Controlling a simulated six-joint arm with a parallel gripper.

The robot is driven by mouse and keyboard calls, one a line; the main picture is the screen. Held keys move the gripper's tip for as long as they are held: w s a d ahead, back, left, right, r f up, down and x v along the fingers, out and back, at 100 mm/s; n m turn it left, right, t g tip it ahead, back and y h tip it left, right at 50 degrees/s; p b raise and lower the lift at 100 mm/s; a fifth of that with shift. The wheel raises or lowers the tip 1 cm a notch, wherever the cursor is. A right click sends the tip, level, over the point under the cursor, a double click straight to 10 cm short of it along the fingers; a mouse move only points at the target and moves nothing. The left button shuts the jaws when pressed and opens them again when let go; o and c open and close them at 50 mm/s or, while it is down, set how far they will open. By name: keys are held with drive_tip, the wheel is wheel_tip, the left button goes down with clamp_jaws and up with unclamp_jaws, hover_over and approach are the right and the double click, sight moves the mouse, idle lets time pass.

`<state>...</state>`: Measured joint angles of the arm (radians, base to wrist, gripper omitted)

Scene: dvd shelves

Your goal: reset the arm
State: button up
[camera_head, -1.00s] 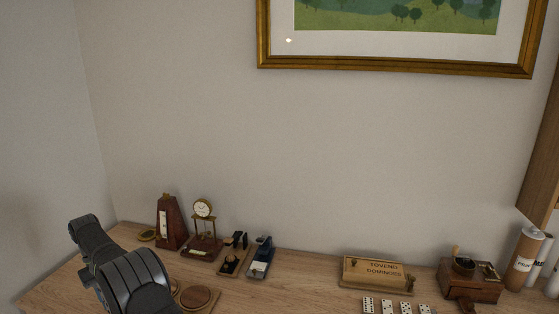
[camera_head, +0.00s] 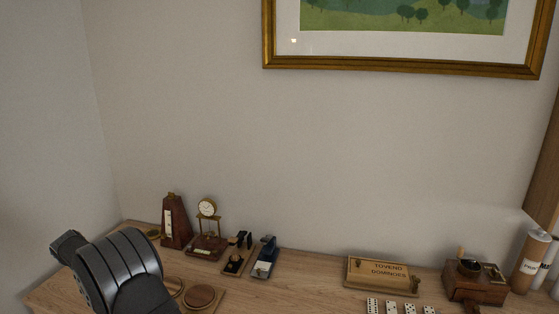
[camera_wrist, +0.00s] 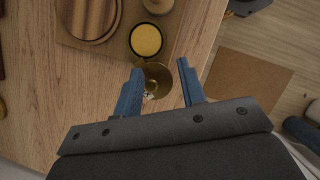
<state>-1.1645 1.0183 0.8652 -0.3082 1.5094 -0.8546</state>
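My gripper (camera_wrist: 160,68) shows in the wrist view with its two blue fingers spread apart and nothing held between them. It points down over the edge of the wooden desk (camera_wrist: 40,110). A round brass dish (camera_wrist: 158,79) lies below the fingers, partly seen between them. In the head view only dark links of my arm show at the lower left, and the gripper is out of that picture.
Near the arm are a board with round wooden discs (camera_head: 200,297), a metronome (camera_head: 175,222), a small clock (camera_head: 207,208) and a blue stapler-like object (camera_head: 265,257). A dominoes box (camera_head: 382,272) and a wooden grinder-like box (camera_head: 475,284) stand right. Mid-desk has free room.

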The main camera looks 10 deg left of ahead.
drive_tip(key=n, duration=0.2)
drive_tip(key=d+n+t+y, duration=0.1)
drive_tip(key=n, duration=0.1)
drive_tip(key=shift+d, duration=0.15)
drive_tip(key=shift+n, duration=0.3)
drive_tip(key=m, duration=0.1)
drive_tip(key=a+m, duration=0.1)
drive_tip(key=m, duration=0.1)
drive_tip(key=shift+h, duration=0.4)
drive_tip(key=m+g, duration=0.1)
drive_tip(key=m, duration=0.1)
drive_tip(key=a+m+g, duration=0.1)
drive_tip(key=m, duration=0.1)
drive_tip(key=shift+w, duration=0.1)
drive_tip(key=m, duration=0.2)
drive_tip(key=a+m+g, duration=0.1)
drive_tip(key=w+m+g, duration=0.1)
drive_tip(key=m, duration=0.1)
drive_tip(key=shift+a+m+h, duration=0.25)
drive_tip(key=shift+m+h, duration=0.05)
drive_tip(key=shift+s, duration=0.15)
